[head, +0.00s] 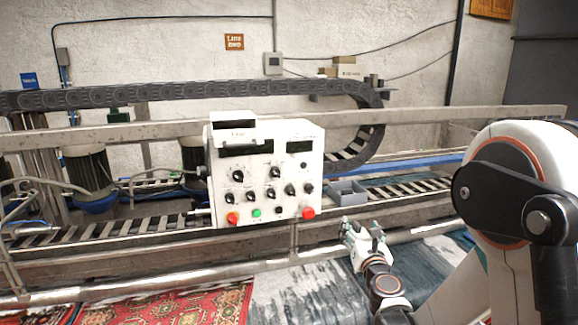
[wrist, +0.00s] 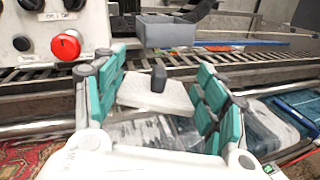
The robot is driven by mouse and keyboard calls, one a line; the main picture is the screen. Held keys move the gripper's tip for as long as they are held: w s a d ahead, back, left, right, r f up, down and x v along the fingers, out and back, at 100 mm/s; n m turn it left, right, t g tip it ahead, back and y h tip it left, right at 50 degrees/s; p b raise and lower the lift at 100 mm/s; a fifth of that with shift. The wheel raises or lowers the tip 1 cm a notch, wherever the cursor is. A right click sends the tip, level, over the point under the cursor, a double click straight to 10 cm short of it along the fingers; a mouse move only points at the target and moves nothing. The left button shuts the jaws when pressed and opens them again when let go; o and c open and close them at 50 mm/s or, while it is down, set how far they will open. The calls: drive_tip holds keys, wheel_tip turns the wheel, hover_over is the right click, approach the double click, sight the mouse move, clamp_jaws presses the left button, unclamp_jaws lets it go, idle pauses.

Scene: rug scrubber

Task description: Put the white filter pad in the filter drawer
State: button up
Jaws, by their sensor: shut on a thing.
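The white filter pad (wrist: 155,97) is a flat white piece with a dark grey tab on it. It sits between the teal-padded fingers of my gripper (wrist: 160,100) in the wrist view, tilted. In the head view my gripper (head: 366,236) is in front of the conveyor, right of and below the white control box (head: 262,170); the pad cannot be made out clearly there. A white open-topped drawer-like part (head: 233,127) sticks out at the box's upper left, above a dark slot. I take it for the filter drawer; its inside is hidden.
A grey open bin (head: 348,193) stands on the conveyor right of the box and beyond my gripper in the wrist view (wrist: 168,33). Knobs and a red button (head: 308,213) stick out from the box front. A long metal rail (head: 440,117) crosses behind it.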

wheel_tip(320, 180, down, 30)
drive_tip(key=b, duration=2.8)
drive_tip(key=shift+b, duration=0.4)
drive_tip(key=shift+r, duration=0.15)
